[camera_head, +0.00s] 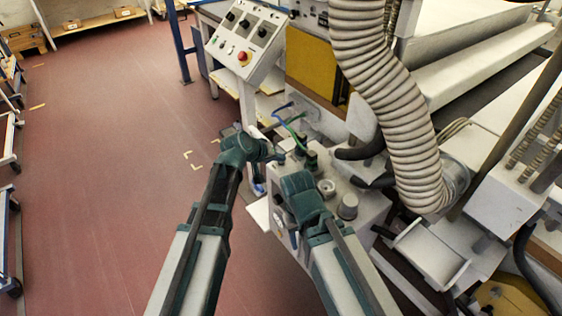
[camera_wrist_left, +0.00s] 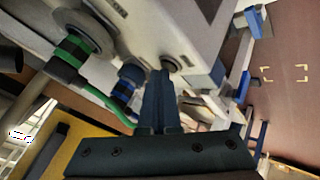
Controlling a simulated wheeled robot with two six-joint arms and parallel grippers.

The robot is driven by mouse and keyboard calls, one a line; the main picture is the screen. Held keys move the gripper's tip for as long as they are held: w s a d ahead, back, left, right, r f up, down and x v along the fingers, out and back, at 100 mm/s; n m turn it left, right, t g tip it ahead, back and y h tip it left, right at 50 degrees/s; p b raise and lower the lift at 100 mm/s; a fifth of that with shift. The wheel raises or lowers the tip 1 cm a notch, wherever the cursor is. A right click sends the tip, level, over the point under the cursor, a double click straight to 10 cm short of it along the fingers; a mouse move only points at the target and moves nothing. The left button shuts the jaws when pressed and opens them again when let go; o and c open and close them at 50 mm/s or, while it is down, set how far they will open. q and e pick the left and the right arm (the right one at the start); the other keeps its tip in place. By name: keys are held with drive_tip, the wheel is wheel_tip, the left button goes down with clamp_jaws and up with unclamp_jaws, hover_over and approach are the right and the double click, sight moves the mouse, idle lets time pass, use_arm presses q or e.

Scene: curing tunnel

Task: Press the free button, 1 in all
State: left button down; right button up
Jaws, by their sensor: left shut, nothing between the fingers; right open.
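A pale machine box (camera_head: 372,212) stands in front of me with round fittings on its top. In the left wrist view, a small dark round button-like part (camera_wrist_left: 174,63) sits on the pale housing (camera_wrist_left: 150,35). My left gripper (camera_head: 278,157) is shut and empty, at the box's far left edge. Its fingertips (camera_wrist_left: 164,76) are right at the button-like part; I cannot tell whether they touch it. No label shows which button is the free one. My right gripper (camera_head: 292,190) is over the box's near left part, open, its fingers mostly hidden by its own wrist.
Green and blue hoses (camera_head: 293,122) plug in beside my left gripper. A control panel (camera_head: 242,40) with dark knobs and a red button (camera_head: 244,57) stands behind. A thick ribbed duct (camera_head: 385,90) hangs to the right. The red floor (camera_head: 100,170) at left is clear.

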sight(279, 165)
use_arm(q)
drive_tip(key=shift+r+p, duration=0.55)
drive_tip(key=shift+r, duration=0.1)
wheel_tip(279, 165, up, 5)
drive_tip(key=p, duration=0.5)
idle(0.6)
drive_tip(key=s+a+f+m+g+y+p, duration=0.1)
drive_tip(key=s+g+y, duration=0.1)
drive_tip(key=s, duration=0.6)
drive_tip(key=s+a+f+m+g+y+p, duration=0.1)
drive_tip(key=s+a+m+g+y, duration=0.1)
drive_tip(key=s, duration=0.7)
drive_tip(key=s+a+m+g+y+p, duration=0.1)
drive_tip(key=s+a+g+y, duration=0.1)
drive_tip(key=s, duration=0.6)
drive_tip(key=shift+s+a+f+g+y+p, duration=0.25)
drive_tip(key=shift+s+f+g+y+p, duration=0.15)
drive_tip(key=shift+g+y, duration=0.3)
